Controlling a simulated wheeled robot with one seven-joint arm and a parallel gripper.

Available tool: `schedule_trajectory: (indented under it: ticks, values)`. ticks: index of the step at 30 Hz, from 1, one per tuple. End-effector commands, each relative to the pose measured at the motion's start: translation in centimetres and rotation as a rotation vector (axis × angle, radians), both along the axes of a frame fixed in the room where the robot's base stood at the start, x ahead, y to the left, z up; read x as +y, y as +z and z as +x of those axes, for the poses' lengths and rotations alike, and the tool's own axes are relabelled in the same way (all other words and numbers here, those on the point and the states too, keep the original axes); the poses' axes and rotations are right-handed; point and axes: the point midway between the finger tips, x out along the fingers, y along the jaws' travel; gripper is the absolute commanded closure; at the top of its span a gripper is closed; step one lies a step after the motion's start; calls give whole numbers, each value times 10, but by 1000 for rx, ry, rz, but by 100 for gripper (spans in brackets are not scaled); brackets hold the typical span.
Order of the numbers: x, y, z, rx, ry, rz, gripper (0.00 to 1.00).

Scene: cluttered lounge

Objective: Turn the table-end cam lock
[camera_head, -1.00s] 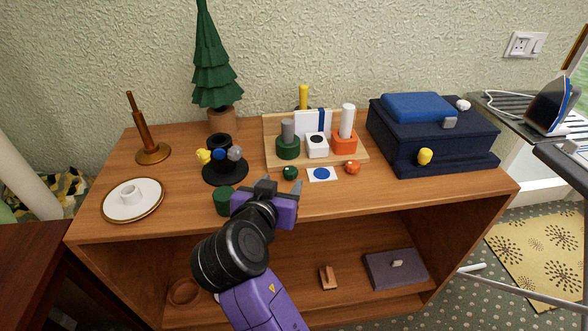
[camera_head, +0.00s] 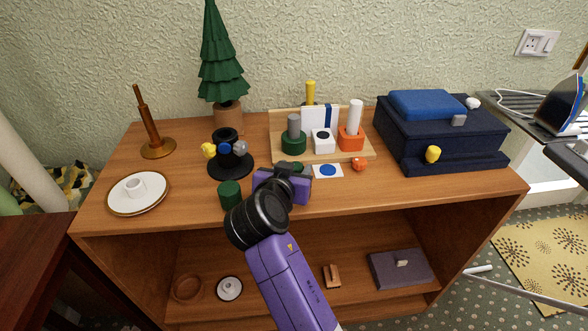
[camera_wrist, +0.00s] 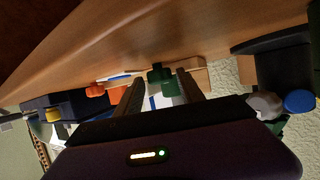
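Two small knobs, one green (camera_head: 297,167) and one orange (camera_head: 359,164), sit at the front of a wooden stand (camera_head: 369,151) on the cabinet top. No part is marked as the table-end cam lock, so I cannot tell which it is. My gripper (camera_wrist: 160,77) is open. In the wrist view the green knob (camera_wrist: 162,88) shows between its two fingers, and the orange knob (camera_wrist: 95,90) is off to the left. I cannot tell whether the fingers touch the green knob. In the head view my gripper (camera_head: 285,172) partly hides the green knob.
A dark green cylinder (camera_head: 230,195) stands close left of my gripper. A black stand with coloured knobs (camera_head: 231,168) is behind it. A navy case (camera_head: 440,135) is at right, a white plate (camera_head: 138,205) at left. A white card with a blue dot (camera_head: 328,171) lies between the knobs.

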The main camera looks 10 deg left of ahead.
Motion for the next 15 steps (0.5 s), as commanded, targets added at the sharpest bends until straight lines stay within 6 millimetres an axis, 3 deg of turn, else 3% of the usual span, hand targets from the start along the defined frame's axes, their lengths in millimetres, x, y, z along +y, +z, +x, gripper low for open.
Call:
schedule_trajectory:
  ticks: [1,6,15]
  values:
    - [0,0,0,0,0,0,67]
    - [0,0,0,0,0,0,100]
    - [-1,1,-1,1,26,-1,100]
